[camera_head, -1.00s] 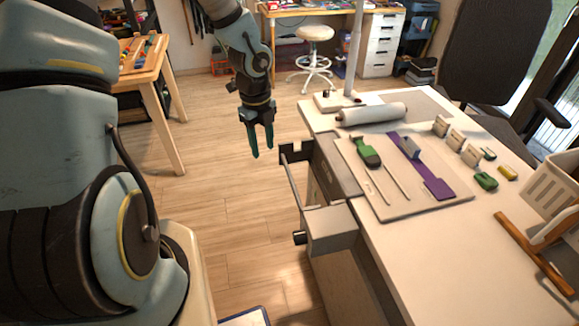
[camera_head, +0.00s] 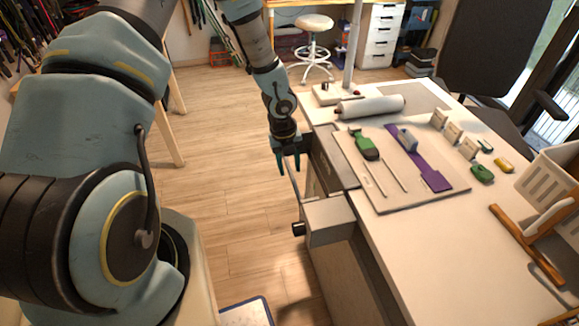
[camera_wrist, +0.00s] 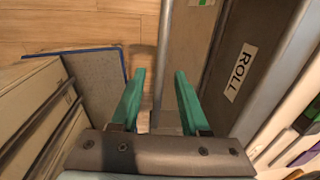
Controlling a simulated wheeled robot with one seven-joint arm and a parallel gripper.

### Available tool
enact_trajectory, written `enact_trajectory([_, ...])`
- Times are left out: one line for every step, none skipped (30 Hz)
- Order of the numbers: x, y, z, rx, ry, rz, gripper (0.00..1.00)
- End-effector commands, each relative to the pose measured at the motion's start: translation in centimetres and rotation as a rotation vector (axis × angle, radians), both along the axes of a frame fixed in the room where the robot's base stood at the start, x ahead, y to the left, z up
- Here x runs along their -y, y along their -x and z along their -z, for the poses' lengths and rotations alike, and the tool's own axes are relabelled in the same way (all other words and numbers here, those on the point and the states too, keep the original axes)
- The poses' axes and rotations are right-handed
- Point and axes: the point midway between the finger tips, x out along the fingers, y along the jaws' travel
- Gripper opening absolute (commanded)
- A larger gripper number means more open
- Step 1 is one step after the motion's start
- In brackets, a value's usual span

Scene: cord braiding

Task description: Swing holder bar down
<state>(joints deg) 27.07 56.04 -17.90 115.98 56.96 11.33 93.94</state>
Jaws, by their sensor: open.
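The holder bar (camera_head: 294,188) is a thin grey rod along the left side of the workbench, near the end bracket (camera_head: 327,220). My gripper (camera_head: 289,167) is open, pointing down at the far end of the bar, and hides part of it and the far bracket. In the wrist view the bar (camera_wrist: 164,45) runs lengthwise, lined up with the gap between the green fingers of my gripper (camera_wrist: 158,76). I cannot tell whether the bar is inside the gap or below it. No contact shows.
A grey panel with a ROLL label (camera_wrist: 240,72) is close right of the fingers. A white roll (camera_head: 371,107), a board (camera_head: 393,200) with tools and a basket (camera_head: 553,178) are on the workbench (camera_head: 420,262). Open floor (camera_head: 232,222) lies left of it.

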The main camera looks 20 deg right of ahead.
Motion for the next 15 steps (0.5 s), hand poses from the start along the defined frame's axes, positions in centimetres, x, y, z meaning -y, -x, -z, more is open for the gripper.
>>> enact_trajectory([0.10, 0.03, 0.27, 0.000, 0.000, 0.001, 0.45])
enact_trajectory([0.11, 0.01, 0.38, 0.001, 0.001, 0.001, 0.45])
enact_trajectory([0.12, -0.01, 0.48, 0.001, 0.001, 0.000, 0.45])
enact_trajectory([0.11, -0.03, 0.52, 0.001, 0.001, -0.001, 0.45])
enact_trajectory([0.10, -0.04, 0.55, 0.001, 0.001, -0.001, 0.45])
enact_trajectory([0.10, -0.04, 0.57, 0.001, 0.001, -0.001, 0.45])
enact_trajectory([0.10, -0.04, 0.57, 0.001, 0.001, -0.001, 0.45])
enact_trajectory([0.10, -0.04, 0.56, 0.001, 0.001, -0.001, 0.45])
enact_trajectory([0.10, -0.04, 0.56, 0.001, 0.001, -0.001, 0.45])
enact_trajectory([0.09, -0.04, 0.55, 0.001, 0.001, -0.001, 0.45])
enact_trajectory([0.09, -0.03, 0.55, 0.001, 0.001, -0.001, 0.45])
enact_trajectory([0.08, -0.03, 0.55, 0.001, 0.001, -0.001, 0.41])
enact_trajectory([0.08, -0.02, 0.55, 0.001, 0.001, -0.001, 0.37])
enact_trajectory([0.08, -0.02, 0.55, 0.001, 0.001, -0.001, 0.34])
enact_trajectory([0.08, -0.02, 0.54, 0.001, 0.001, -0.001, 0.30])
